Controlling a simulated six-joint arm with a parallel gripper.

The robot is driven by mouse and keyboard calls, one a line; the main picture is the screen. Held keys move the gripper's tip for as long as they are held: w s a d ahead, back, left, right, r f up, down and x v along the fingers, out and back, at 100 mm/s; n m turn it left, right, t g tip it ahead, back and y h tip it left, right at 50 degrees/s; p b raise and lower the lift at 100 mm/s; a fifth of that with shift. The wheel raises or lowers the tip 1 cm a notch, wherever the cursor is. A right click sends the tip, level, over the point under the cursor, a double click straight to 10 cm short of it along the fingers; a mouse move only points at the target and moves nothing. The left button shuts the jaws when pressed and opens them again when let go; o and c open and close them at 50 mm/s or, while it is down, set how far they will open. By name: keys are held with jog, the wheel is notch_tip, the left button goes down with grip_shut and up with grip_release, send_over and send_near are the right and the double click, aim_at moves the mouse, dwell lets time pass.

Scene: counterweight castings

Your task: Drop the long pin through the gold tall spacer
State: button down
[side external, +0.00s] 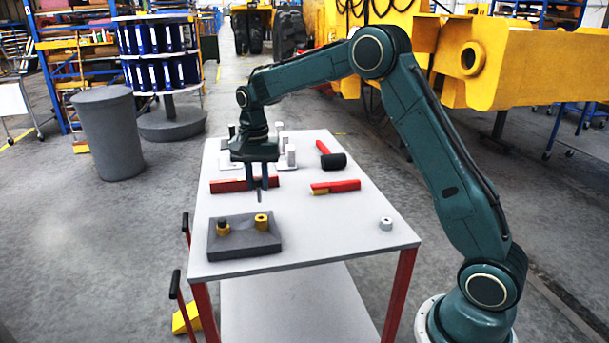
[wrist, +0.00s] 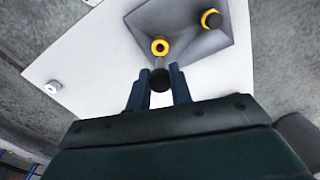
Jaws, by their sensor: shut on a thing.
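In the wrist view, the pin's round black head (wrist: 159,84) sits between the fingers (wrist: 156,82). A gold spacer with an open hole (side external: 261,221) stands upright on the grey sloped block (side external: 245,246); it also shows in the wrist view (wrist: 160,46), just beyond the pin. The pin is above and apart from it. A second gold piece (side external: 223,229) with a dark top stands left of it on the block. The pin's tip is unclear in the wrist view.
A red bar (side external: 228,185) lies behind the block, with a red-handled tool (side external: 336,187) and mallet (side external: 332,159) farther right. Pale upright parts (side external: 290,155) stand at the back. The table's front right is mostly clear.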

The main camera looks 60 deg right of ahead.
jog(key=shift+f, duration=1.85)
jog(key=shift+f, duration=2.4)
dwell(0.3)
jog(key=c, duration=1.2)
grip_release()
jog(key=shift+o, duration=0.2)
jog(key=shift+r, duration=0.15)
notch_tip(320, 180, up, 14)
jog(key=shift+f, duration=0.25)
